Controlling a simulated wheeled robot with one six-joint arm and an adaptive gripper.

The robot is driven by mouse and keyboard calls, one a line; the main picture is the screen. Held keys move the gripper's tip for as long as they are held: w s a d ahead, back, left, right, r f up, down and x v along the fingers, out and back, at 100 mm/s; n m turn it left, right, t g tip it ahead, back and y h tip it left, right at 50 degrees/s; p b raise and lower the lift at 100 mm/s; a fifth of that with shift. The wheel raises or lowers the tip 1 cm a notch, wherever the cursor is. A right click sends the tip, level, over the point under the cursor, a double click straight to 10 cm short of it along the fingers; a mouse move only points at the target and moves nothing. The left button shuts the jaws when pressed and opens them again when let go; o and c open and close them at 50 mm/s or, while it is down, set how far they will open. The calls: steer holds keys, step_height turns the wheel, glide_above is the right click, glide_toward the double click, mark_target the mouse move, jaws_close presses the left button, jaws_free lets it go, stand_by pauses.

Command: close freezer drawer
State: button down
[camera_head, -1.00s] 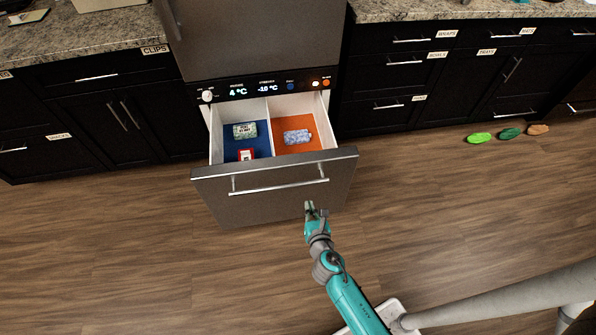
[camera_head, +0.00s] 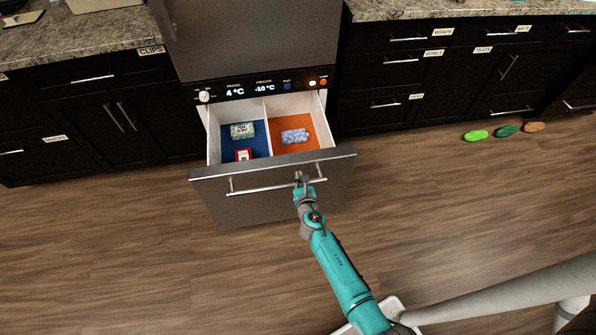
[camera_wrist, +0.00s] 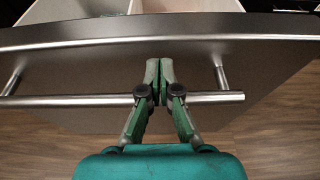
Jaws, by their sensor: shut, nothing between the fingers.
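The freezer drawer (camera_head: 240,206) is pulled out below the fridge's display panel, its steel front facing me with a horizontal bar handle (camera_head: 255,189). Its inside has a blue-floored left half and an orange-floored right half. My gripper (camera_head: 302,177) is at the right part of the handle, in front of the drawer face. In the wrist view my gripper (camera_wrist: 159,70) has its fingertips together, with nothing between them. The fingers overlap the handle bar (camera_wrist: 70,100) and their tips reach just above it, against the drawer front (camera_wrist: 100,65). I cannot tell whether they touch.
A green-and-white pack (camera_head: 243,131) and a red-and-white item (camera_head: 244,155) lie in the left half; a pale blue pack (camera_head: 295,136) lies in the right. Green and brown items (camera_head: 476,135) lie on the floor at right. Floor before the drawer is open.

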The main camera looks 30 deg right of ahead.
mark_target(297, 166)
steer(key=shift+w+d, duration=0.25)
steer(key=shift+w, duration=0.45)
steer(key=shift+w+d, duration=0.2)
steer(key=shift+w, duration=0.5)
